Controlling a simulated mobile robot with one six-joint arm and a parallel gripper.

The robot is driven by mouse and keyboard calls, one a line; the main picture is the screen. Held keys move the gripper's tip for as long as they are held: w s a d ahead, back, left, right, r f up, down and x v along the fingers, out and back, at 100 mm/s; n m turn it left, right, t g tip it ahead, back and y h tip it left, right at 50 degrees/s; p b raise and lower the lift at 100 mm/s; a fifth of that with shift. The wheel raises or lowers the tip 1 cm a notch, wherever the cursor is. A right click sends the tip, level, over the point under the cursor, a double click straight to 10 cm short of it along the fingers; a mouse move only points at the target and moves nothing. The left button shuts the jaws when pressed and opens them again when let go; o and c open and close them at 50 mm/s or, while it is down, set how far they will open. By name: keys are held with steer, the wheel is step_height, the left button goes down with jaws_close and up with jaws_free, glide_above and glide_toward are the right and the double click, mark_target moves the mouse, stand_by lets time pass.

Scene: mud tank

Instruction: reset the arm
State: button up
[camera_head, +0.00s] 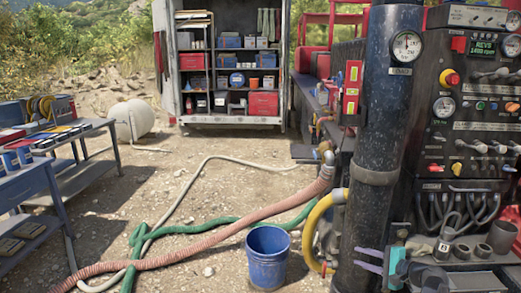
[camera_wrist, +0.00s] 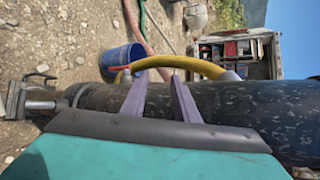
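My gripper (camera_head: 358,258) has two purple fingers and a teal body. It is low at the right of the head view, in front of the lower part of the dark blue-black column pipe (camera_head: 376,140). Its fingers point left. In the wrist view my gripper (camera_wrist: 160,75) shows its fingers apart with a gap between them and nothing held. The pipe (camera_wrist: 235,110) lies across the picture behind the fingers, with the yellow hose (camera_wrist: 190,64) beyond it. I cannot tell whether the fingers touch the pipe.
Pink (camera_head: 215,238) and green hoses cross the ground. A control panel (camera_head: 475,100) is at the right. Metal tables (camera_head: 75,178) stand left; open gravel lies between.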

steer(key=s+a+f+n+g+y, duration=0.1)
steer(key=s+a+f+n+g, duration=0.15)
steer(key=a+f, duration=0.65)
steer(key=s+a+f+n+g, duration=0.1)
steer(key=s+a+f+g, duration=0.25)
steer(key=a+f, duration=0.6)
steer(key=s+a+f+n+g, duration=0.3)
steer(key=s+a+f+g, duration=0.35)
steer(key=s+f, duration=0.65)
steer(key=s+a+f+n+g+h, duration=0.15)
steer(key=s+f, duration=0.25)
steer(key=s, duration=0.4)
steer(key=s+a+f+n+g+h, duration=0.1)
steer(key=s+a+f+n+h, duration=0.1)
steer(key=s+f, duration=0.4)
steer(key=s+d+n+g+h, duration=0.2)
steer(key=s+d+n+h, duration=0.3)
steer(key=s+d, duration=0.4)
steer(key=shift+s+f+n, duration=0.3)
steer(key=shift+s+f, duration=0.05)
steer(key=shift+f, duration=0.05)
steer(key=shift+a, duration=0.1)
